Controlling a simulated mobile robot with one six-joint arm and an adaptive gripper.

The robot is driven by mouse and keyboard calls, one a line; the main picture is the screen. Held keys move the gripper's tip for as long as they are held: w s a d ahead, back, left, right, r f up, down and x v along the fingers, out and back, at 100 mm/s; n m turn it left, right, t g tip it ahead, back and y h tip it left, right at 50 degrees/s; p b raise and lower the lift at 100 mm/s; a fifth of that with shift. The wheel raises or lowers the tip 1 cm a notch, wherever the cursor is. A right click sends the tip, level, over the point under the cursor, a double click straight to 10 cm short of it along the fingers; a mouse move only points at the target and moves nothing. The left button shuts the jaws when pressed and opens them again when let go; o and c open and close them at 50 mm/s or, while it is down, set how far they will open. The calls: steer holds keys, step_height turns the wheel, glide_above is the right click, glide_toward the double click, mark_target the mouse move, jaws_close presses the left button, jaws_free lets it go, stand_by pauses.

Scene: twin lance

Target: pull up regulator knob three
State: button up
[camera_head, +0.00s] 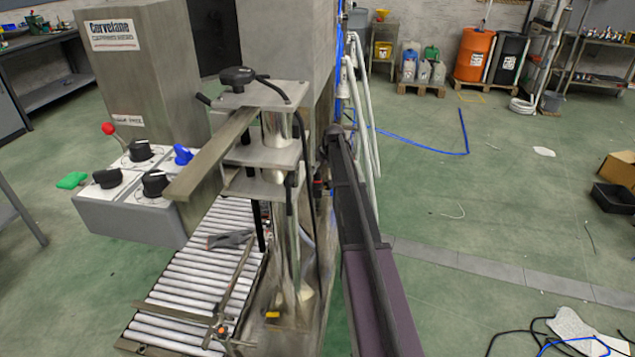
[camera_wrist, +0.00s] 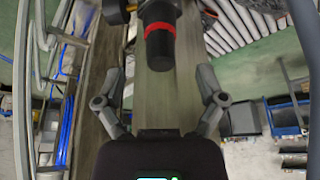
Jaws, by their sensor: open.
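In the head view, a grey control box (camera_head: 128,215) carries black round knobs: a rear one (camera_head: 141,150), a front left one (camera_head: 107,178) and a front right one (camera_head: 155,183). Their numbers are too small to read, so I cannot tell which is knob three. In the wrist view, my gripper (camera_wrist: 162,72) is open, with its two grey fingers spread apart. A black cylinder with a red band (camera_wrist: 159,28) shows ahead, near the middle of the gap. No contact shows. I cannot match it to a knob in the head view.
A blue handle (camera_head: 182,155), a green button (camera_head: 72,180) and a red-topped lever (camera_head: 108,128) are around the box. A metal bar (camera_head: 212,152) crosses close to its right side from a column with a black top knob (camera_head: 236,76). A roller conveyor (camera_head: 190,285) lies below.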

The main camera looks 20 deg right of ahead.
mark_target(320, 173)
steer(key=shift+b+x, duration=2.2)
steer(key=shift+x, duration=0.5)
steer(key=shift+c, duration=0.2)
